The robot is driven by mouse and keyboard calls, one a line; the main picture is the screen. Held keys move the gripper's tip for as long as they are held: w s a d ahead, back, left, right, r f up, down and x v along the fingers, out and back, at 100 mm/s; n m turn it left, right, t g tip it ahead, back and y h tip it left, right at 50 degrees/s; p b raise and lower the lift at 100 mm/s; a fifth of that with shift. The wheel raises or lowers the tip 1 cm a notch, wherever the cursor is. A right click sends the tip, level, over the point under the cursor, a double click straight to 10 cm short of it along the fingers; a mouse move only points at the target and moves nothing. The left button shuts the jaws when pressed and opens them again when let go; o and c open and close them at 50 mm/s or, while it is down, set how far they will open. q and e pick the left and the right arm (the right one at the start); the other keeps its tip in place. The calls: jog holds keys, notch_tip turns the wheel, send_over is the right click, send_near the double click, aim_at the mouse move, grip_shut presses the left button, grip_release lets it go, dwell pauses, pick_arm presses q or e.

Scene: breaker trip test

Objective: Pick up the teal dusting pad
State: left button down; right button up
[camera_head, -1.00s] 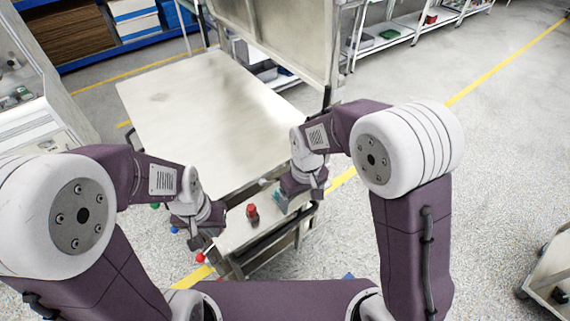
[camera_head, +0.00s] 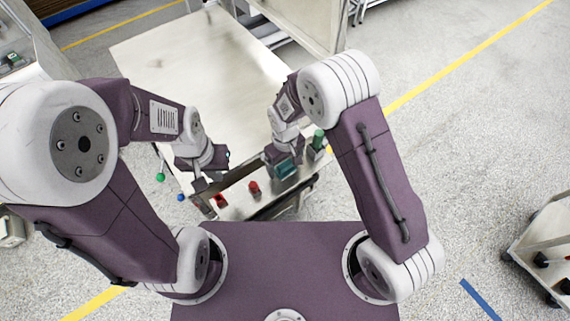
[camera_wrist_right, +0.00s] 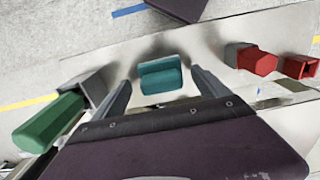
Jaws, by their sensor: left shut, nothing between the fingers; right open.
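The teal dusting pad (camera_head: 286,169) lies at the near edge of the metal bench, just in front of my right gripper (camera_head: 280,158). In the right wrist view the pad (camera_wrist_right: 160,77) shows between the two spread fingers of my right gripper (camera_wrist_right: 162,84), with a gap visible on each side. The right gripper is open and holds nothing. My left gripper (camera_head: 202,183) is shut and empty, over the bench's near left part, well to the left of the pad.
A green-handled tool (camera_wrist_right: 50,122) stands right of the pad in the head view, close to my right gripper. Red parts (camera_head: 254,187) (camera_head: 220,200) lie left of the pad. Green (camera_head: 160,177) and blue knobs sit at the bench's left edge. The bench top (camera_head: 190,75) behind is bare.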

aim_at(283, 166)
jog(key=shift+s+f, duration=0.2)
jog(key=shift+f, duration=0.25)
jog(key=shift+s+f, duration=0.1)
jog(key=shift+s, duration=0.05)
jog(key=shift+w, duration=0.2)
jog(key=c, duration=1.5)
pick_arm(q)
jog(key=shift+s+r, duration=0.2)
jog(key=shift+s, duration=0.1)
pick_arm(e)
jog(key=shift+s, duration=0.1)
